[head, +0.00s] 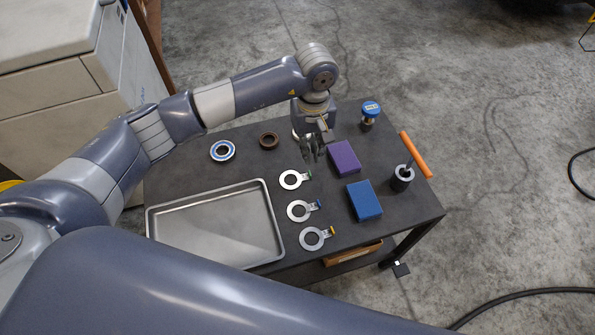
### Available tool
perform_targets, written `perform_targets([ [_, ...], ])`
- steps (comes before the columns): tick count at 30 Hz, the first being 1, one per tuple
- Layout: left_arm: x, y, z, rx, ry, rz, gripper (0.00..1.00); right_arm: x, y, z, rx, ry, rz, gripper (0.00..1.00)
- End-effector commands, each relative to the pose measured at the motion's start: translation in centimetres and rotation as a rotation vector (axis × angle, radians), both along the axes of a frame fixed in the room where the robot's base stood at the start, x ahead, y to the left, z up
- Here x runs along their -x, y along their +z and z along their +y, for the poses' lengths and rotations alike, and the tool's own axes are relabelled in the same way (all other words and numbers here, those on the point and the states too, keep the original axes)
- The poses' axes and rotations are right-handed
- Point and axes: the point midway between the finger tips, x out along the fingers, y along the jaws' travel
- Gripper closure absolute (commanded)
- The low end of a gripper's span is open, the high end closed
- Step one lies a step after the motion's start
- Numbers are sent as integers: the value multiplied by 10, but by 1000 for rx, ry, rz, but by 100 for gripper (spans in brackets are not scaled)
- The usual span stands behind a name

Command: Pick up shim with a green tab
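The shim with a green tab (289,180) is a flat silver ring lying on the dark table, its tab pointing right. My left gripper (311,158) points down just behind the shim, beyond the tab end. It appears apart from the shim. Its fingers are small and seen at an angle, so whether they are open or shut is unclear. My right gripper is out of view.
A metal tray (160,222) is at left. A purple block (344,157) and a blue block (364,200) lie right of the shims.

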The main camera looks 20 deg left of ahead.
Motion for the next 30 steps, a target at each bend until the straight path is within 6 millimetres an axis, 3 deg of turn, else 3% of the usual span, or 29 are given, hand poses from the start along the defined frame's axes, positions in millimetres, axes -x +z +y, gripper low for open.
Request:
perform_targets([
  [3,1,-23,0,0,1,6,91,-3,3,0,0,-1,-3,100],
  [18,1,-85,-2,-1,0,3,91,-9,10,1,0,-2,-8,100],
  [27,0,-89,-2,-1,0,0,91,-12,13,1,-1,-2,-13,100],
  [28,0,-89,-2,-1,0,0,98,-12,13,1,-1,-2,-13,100],
  [30,0,-89,-2,-1,0,0,100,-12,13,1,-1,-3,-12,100],
])
